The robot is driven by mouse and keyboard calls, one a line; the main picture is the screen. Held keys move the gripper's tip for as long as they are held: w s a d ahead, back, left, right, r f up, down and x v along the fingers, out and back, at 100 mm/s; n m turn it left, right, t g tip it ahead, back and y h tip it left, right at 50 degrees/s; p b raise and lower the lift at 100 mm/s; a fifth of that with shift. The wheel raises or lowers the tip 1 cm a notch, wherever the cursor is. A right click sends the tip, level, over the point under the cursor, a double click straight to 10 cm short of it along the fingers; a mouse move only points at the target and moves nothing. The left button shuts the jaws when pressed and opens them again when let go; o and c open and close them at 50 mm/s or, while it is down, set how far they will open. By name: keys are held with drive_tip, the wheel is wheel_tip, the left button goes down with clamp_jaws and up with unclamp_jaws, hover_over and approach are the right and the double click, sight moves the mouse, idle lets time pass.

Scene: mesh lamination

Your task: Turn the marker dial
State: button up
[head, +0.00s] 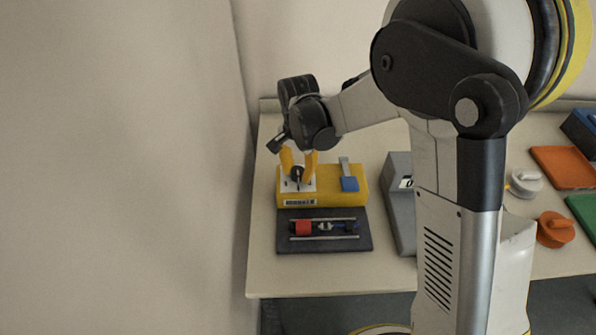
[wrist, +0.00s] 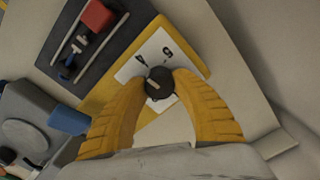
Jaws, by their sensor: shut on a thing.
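The marker dial is a small black knob with a pale pointer line. It sits on a white numbered plate on the yellow box (head: 330,197) and shows in the wrist view as the dark knob (wrist: 160,84). My gripper (head: 298,170) points down at the plate from above. In the wrist view its two yellow fingers (wrist: 160,88) are shut on the dial, one on each side. The white plate (wrist: 135,67) shows the numerals 4 and 6 beyond the dial; the rest of it is partly hidden by the fingers. In the head view the fingers partly cover the dial.
A blue lever (head: 349,184) stands on the same yellow box. A dark tray (head: 285,240) with rails and a red block (head: 303,228) lies in front. A grey box (head: 398,215) stands to the right. Orange and white round knobs and coloured plates lie further right, past my arm.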

sight(298, 169)
drive_tip(key=shift+m, duration=0.6)
drive_tip(key=o, duration=1.2)
wheel_tip(298, 169, up, 12)
drive_tip(key=shift+r, duration=0.1)
